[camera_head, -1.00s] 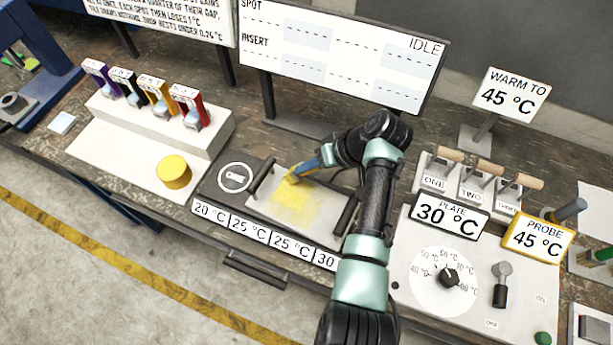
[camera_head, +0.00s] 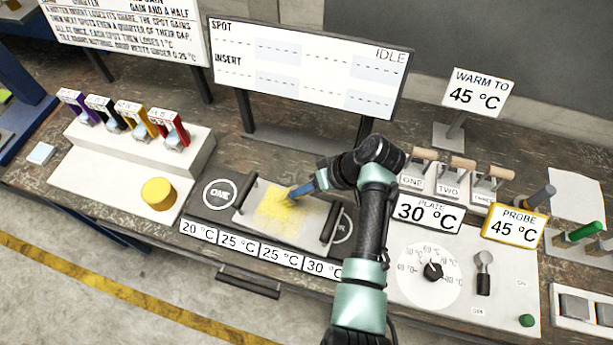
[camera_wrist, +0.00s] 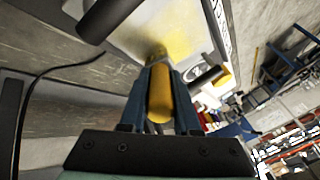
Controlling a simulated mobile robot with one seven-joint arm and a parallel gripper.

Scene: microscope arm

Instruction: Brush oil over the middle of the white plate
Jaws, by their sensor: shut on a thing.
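The white plate (camera_head: 288,235) lies on a dark slab between two dark handles, in the middle of the bench. A yellow oil film covers much of its left and middle part. My gripper (camera_head: 307,188) is shut on the yellow brush (camera_wrist: 160,95), whose tip is at the oiled patch. In the wrist view the brush handle sits between my blue fingers (camera_wrist: 159,85), and its tip reaches the yellow area of the plate (camera_wrist: 135,35). The bristles are mostly hidden in the head view.
A control panel (camera_head: 465,275) with a dial, levers (camera_head: 452,180) and the plate sign (camera_head: 428,213) stand at the right. The display board (camera_head: 305,75) is behind.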

